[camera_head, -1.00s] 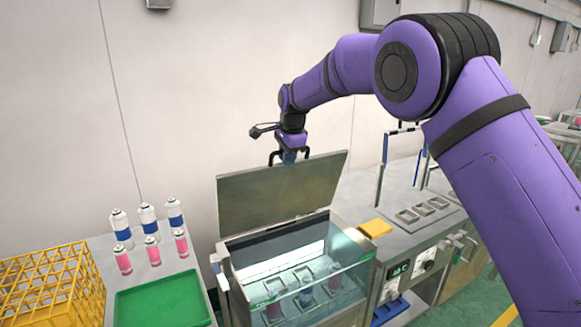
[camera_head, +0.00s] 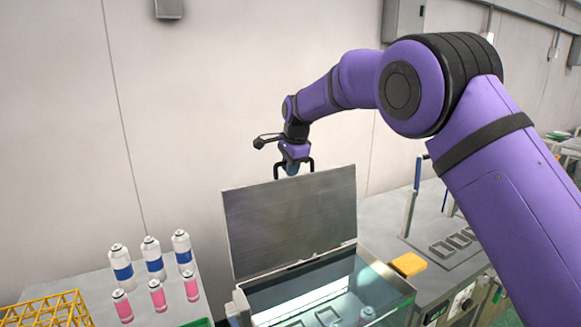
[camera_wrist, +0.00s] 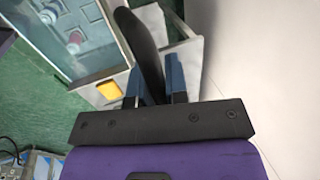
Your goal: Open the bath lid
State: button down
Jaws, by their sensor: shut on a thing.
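The bath lid (camera_head: 290,222) is a flat grey metal panel, raised steeply on the rear edge of the glass-walled bath (camera_head: 345,290) in the head view. The bath stands open and holds water with several square holders. My gripper (camera_head: 293,172) is at the lid's upper edge. In the wrist view my gripper (camera_wrist: 154,88) has its two blue fingers on either side of a dark curved piece, the lid's handle (camera_wrist: 147,40), and is shut on it. The exact finger contact is hidden in the head view.
Several white-and-blue cans (camera_head: 154,258) and pink cans (camera_head: 158,295) stand on the left table. A yellow block (camera_head: 408,264) sits right of the bath. The wall (camera_head: 60,130) is close behind the lid. A yellow rack (camera_head: 50,312) is at the lower left.

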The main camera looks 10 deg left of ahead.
jog(key=shift+s+f, duration=0.1)
jog(key=shift+f, duration=0.55)
jog(key=c, duration=1.1)
grip_release()
jog(key=v, duration=1.2)
jog(key=shift+w+a+r, duration=0.15)
jog(key=shift+w, duration=0.1)
